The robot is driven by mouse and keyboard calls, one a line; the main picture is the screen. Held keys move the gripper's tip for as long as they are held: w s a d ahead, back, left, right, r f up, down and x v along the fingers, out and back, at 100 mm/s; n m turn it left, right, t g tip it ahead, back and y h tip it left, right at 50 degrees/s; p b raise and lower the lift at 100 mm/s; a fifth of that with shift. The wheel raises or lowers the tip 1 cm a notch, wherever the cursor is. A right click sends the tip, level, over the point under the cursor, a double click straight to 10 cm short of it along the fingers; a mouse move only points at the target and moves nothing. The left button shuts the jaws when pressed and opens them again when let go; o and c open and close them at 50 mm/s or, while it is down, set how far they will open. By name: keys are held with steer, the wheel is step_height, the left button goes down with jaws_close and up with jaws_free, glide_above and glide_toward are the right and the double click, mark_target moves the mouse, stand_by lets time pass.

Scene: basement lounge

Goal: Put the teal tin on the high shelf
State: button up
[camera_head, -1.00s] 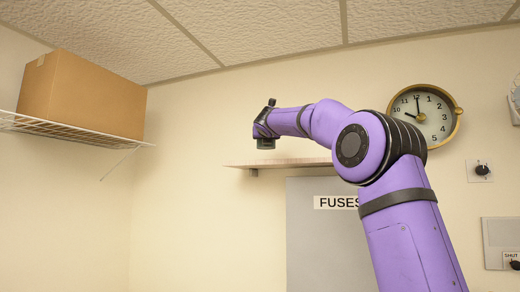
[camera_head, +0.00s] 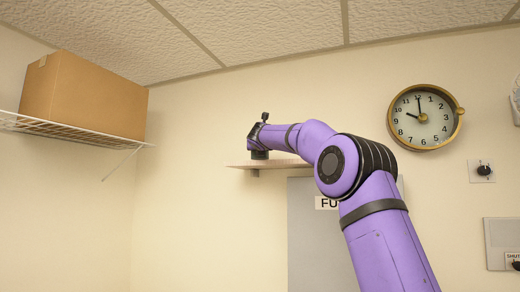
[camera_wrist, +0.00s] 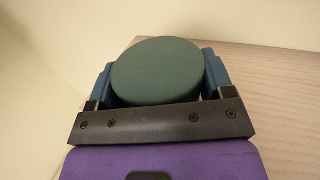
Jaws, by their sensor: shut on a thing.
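The teal tin (camera_wrist: 157,70) shows in the wrist view as a dark green round top between my gripper's two blue fingers. My gripper (camera_wrist: 160,82) is shut on it. In the head view my gripper (camera_head: 259,155) is at the wooden high shelf (camera_head: 240,166), near its left part. The tin cannot be told apart from the dark gripper there. In the wrist view the pale wood shelf top (camera_wrist: 272,85) lies below and to the right of the tin. Whether the tin touches the shelf cannot be seen.
A wire rack (camera_head: 75,130) with a large cardboard box (camera_head: 85,95) is on the left wall. A clock (camera_head: 425,117) hangs on the wall at right. A grey fuse cabinet (camera_head: 310,245) is below the shelf. The visible shelf top is clear.

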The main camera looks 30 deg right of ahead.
steer(key=shift+f, duration=0.35)
steer(key=shift+f, duration=0.15)
steer(key=o, duration=1.1)
steer(key=shift+s+a, duration=0.15)
steer(key=shift+s, duration=0.15)
steer(key=v, duration=1.1)
steer(key=shift+s, duration=0.25)
